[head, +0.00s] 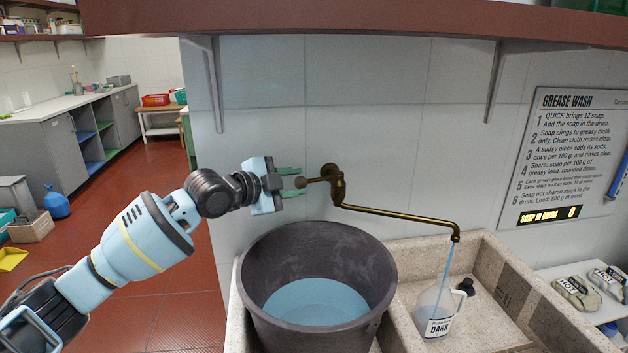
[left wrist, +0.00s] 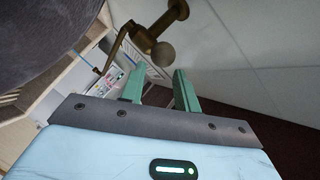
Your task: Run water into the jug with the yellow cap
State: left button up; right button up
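A clear jug (head: 436,312) with a label reading "DARK" stands in the right stone basin under the brass tap spout (head: 456,234). A thin blue stream of water (head: 446,272) runs from the spout down to the jug. A small black cap (head: 465,286) is beside the jug; I see no yellow cap. My left gripper (head: 290,182) is open, its green fingers pointing at the round tap knob (head: 302,182). In the left wrist view, the knob (left wrist: 163,54) is just ahead of the open fingertips (left wrist: 157,78). My right gripper is not in view.
A large dark drum (head: 258,300) holding bluish water (head: 318,300) stands left of the jug, below my left gripper. The stone basin rim (head: 520,272) surrounds the jug. A "Grease Wash" sign (head: 572,155) hangs on the wall.

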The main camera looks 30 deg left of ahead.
aim_at(315, 181)
pick_arm(q)
jog(key=x, duration=0.6)
jog(key=shift+w+d+f, duration=0.1)
jog(key=shift+w, duration=0.15)
jog(key=c, duration=0.7)
jog(key=shift+f, duration=0.15)
